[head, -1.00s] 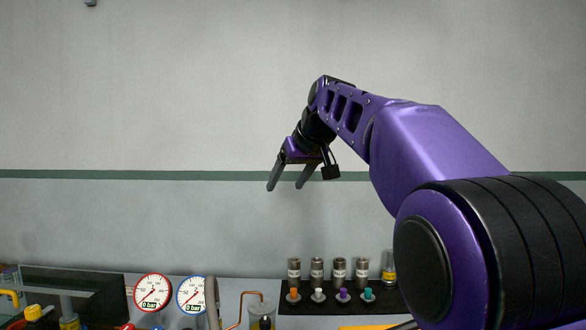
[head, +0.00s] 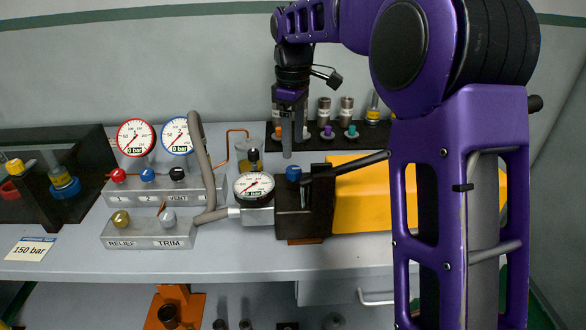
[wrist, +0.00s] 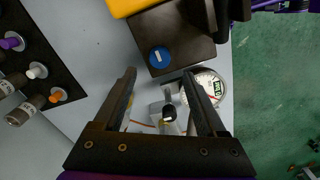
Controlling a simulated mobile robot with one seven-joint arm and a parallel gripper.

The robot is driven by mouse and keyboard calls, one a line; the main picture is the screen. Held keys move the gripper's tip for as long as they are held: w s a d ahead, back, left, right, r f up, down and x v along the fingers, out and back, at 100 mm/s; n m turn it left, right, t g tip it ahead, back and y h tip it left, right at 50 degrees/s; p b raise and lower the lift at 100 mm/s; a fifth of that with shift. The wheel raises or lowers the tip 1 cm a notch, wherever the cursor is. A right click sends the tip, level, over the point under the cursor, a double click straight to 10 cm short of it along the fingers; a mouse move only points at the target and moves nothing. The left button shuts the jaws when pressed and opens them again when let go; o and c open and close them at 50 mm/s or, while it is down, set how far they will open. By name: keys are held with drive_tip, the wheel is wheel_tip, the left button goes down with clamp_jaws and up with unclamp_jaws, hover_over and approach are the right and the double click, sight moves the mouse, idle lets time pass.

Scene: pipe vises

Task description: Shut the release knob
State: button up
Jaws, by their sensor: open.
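A blue knob (head: 293,173) sits on top of the black pump block (head: 318,207), beside a dark lever; no label shows on it. In the wrist view the knob (wrist: 160,55) is a round blue cap on the dark block (wrist: 185,40), just past my fingertips. My gripper (head: 287,152) points down above and behind the knob, apart from it. In the wrist view my gripper (wrist: 159,76) is open, with nothing held between the fingers. A small black-topped fitting (wrist: 169,112) shows between the fingers, farther below.
A pump gauge (head: 254,186) stands left of the block, and a yellow body (head: 362,180) lies right. A grey hose (head: 201,165) links to the valve panel (head: 150,236) at left. Several dark cylinders and coloured caps stand in a black rack (head: 310,142) behind.

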sight(293, 168)
wheel_tip(293, 168, down, 7)
drive_tip(key=shift+r+b, duration=0.1)
drive_tip(key=shift+b, duration=0.5)
clamp_jaws()
